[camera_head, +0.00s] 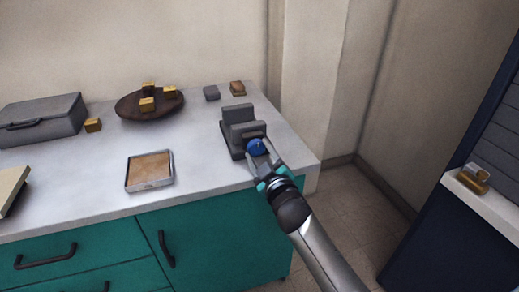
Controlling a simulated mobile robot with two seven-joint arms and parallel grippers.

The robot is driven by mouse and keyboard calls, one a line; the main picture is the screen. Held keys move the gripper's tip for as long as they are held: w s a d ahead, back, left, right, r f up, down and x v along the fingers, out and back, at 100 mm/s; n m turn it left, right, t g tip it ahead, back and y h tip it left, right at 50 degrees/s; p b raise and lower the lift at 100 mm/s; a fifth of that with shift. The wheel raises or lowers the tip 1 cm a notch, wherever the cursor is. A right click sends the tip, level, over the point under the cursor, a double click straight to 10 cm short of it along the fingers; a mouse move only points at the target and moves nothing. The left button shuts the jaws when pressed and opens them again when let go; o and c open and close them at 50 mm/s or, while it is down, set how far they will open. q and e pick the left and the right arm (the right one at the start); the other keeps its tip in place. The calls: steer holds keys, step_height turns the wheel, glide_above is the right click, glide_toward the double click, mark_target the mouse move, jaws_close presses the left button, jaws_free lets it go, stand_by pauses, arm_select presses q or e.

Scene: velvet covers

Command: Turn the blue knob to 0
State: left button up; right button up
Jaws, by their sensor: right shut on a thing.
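The blue knob (256,147) is on the front of a dark grey stepped device (239,125) near the right end of the counter. My right gripper (262,156) reaches in from the lower right and is shut on the blue knob, with its fingers on either side of it. The fingers hide part of the knob. The knob's marks and its 0 are too small or hidden to read. My left gripper is not in view.
On the grey counter (205,150) are a framed tray (150,170), a dark round dish (128,108) holding yellow blocks, a grey case (45,118) and small blocks at the back. The counter's right edge is close to the device. A navy cabinet (440,240) stands far right.

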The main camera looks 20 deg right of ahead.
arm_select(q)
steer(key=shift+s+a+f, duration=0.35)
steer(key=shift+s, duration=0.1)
arm_select(e)
steer(key=shift+n, duration=0.8)
steer(key=o, duration=1.4)
steer(key=shift+c, duration=0.2)
steer(key=shift+s+p, duration=0.25)
steer(key=shift+p, duration=0.1)
steer(key=shift+s, duration=0.4)
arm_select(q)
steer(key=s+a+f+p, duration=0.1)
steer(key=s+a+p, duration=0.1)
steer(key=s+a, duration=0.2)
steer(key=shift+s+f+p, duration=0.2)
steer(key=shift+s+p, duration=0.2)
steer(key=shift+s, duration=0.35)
arm_select(e)
steer(key=s, duration=1.4)
steer(key=shift+d, duration=0.25)
